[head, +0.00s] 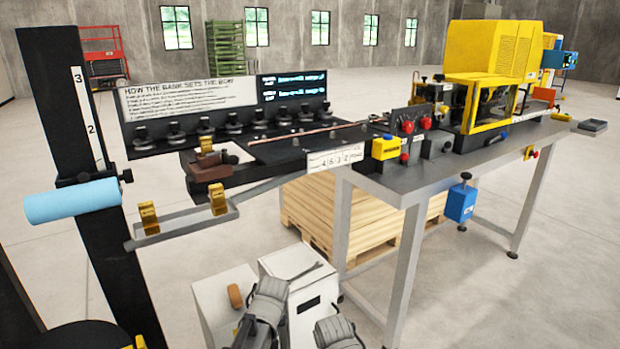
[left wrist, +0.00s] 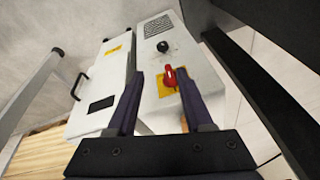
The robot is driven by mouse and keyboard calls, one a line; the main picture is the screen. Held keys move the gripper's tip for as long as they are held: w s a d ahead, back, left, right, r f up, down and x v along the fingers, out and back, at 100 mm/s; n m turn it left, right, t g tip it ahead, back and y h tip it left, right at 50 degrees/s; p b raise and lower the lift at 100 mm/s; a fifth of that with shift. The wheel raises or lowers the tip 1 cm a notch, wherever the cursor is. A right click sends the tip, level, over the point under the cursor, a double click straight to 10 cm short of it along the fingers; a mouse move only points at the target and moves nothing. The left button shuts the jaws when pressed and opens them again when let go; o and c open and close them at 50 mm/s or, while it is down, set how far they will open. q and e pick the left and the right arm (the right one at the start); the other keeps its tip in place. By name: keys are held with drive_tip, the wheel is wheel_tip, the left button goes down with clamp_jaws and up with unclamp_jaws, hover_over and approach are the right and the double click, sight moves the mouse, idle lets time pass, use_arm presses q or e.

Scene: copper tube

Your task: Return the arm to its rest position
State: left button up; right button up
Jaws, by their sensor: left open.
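My left gripper (left wrist: 159,73) is open in the left wrist view, with its two dark fingers apart and nothing seen between them. Beyond the fingers is a white cabinet with a red knob (left wrist: 171,77) on a yellow plate; I cannot tell the exact gap. In the head view, grey parts of my arms show at the bottom edge, low in front of the bench, but no fingertips are clear. A thin copper tube (head: 320,132) lies along the bench's left part. My right gripper's fingers are not seen.
The grey bench (head: 400,185) carries a yellow-hooded machine (head: 490,50). A metal tray arm (head: 185,222) juts out at left, near a black post holding a blue roll (head: 72,201). White cabinets (head: 290,262) and a wooden pallet stack (head: 310,212) stand below. Open floor lies at right.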

use_arm(q)
drive_tip(key=s+d+r+m+g+p, duration=0.1)
drive_tip(key=s+d+r+m+p, duration=0.2)
drive_tip(key=s+r+p, duration=0.3)
drive_tip(key=s+d+r+m+g+p, duration=0.1)
drive_tip(key=s+d+r+m+p, duration=0.3)
drive_tip(key=s+r+p, duration=0.3)
wheel_tip(320, 180, up, 2)
drive_tip(key=s, duration=0.2)
drive_tip(key=shift+s+g+h, duration=0.3)
drive_tip(key=shift+s+h, duration=0.1)
drive_tip(key=shift+r, duration=0.1)
